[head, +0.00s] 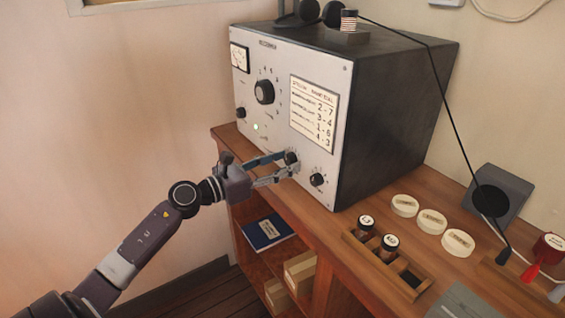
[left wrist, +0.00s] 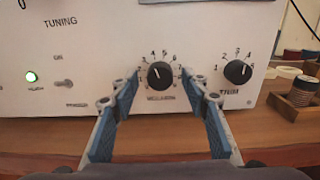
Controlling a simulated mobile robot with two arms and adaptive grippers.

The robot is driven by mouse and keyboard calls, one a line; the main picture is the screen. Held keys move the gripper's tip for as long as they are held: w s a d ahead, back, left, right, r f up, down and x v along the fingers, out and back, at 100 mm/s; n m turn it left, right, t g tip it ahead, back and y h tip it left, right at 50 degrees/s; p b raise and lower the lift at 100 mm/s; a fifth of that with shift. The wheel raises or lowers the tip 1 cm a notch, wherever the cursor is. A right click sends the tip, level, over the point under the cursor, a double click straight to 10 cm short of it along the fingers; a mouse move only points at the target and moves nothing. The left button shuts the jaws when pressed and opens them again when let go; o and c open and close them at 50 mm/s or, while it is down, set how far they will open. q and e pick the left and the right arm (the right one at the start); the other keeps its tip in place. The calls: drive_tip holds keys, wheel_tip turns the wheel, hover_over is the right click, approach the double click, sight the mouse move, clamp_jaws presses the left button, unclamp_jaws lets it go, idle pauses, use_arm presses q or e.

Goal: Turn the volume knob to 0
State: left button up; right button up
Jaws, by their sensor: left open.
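A grey radio set (head: 275,120) stands on the wooden desk and carries several black knobs on its white front. My left gripper (head: 287,164) is open at the lower front. Its fingers lie on either side of a black knob (left wrist: 160,75), with gaps visible in the left wrist view. That knob's white mark points almost straight up, near the 4. Its label is too blurred to read surely, so I cannot tell whether it is the volume knob. The trim knob (left wrist: 238,72) sits to its right. A small knob (head: 240,113) is at the front's left side. My right gripper is out of view.
A large tuning knob (head: 264,92) is higher up. A green lamp (left wrist: 31,76) and a toggle switch (left wrist: 64,84) are left of the fingers. A wooden rack (head: 372,265) with jars and several round lids stand right of the radio. Shelves lie below the desk.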

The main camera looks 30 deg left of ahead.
use_arm(q)
clamp_jaws()
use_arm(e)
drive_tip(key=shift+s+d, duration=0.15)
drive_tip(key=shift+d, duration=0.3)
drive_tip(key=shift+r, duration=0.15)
